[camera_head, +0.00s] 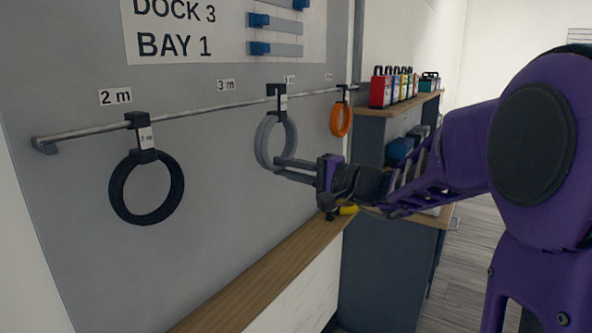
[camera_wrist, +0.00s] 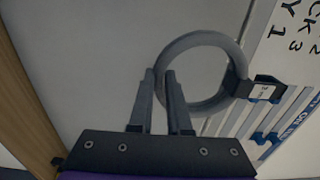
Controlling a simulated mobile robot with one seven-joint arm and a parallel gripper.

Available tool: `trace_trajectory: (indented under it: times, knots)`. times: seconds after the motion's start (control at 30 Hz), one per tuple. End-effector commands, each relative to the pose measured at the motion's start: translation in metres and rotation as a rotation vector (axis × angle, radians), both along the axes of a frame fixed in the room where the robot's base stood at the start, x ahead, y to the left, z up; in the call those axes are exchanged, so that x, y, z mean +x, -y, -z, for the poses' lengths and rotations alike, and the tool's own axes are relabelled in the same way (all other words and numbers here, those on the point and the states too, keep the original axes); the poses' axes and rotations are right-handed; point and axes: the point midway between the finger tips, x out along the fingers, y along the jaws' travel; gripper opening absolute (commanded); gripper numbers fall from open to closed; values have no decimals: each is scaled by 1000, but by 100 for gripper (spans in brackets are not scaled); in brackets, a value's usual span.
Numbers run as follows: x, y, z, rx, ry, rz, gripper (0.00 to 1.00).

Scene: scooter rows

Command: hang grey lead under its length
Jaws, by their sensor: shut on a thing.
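The grey lead (camera_head: 263,141) is a coiled ring with a black hook (camera_head: 277,91) and a pale tag. Its hook overlaps the wall rail (camera_head: 200,111) to the right of the "3 m" label (camera_head: 226,85), in front of the third label (camera_head: 290,79), which is partly hidden and unreadable. I cannot tell whether the hook rests on the rail or is just in front of it. My gripper (camera_head: 277,166) is shut on the lower part of the ring. The wrist view shows the fingers (camera_wrist: 160,75) at the edge of the grey ring (camera_wrist: 196,38).
A black lead (camera_head: 147,187) hangs under the "2 m" label (camera_head: 115,97). An orange lead (camera_head: 340,120) hangs further right. A wooden ledge (camera_head: 270,275) runs below, with a yellow item (camera_head: 347,210) near my gripper. Shelves with coloured boxes (camera_head: 381,90) stand behind my arm.

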Motion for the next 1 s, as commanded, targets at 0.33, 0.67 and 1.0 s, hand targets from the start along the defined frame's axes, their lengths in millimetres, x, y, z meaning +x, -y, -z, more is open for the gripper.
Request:
trace_trajectory:
  times: [0.33, 0.67, 1.0]
  knots:
    - [18, -23, -3, 2, 1, -1, 0]
    - [34, -43, -3, 2, 1, -2, 0]
    - [39, -50, 16, 2, 1, 1, 0]
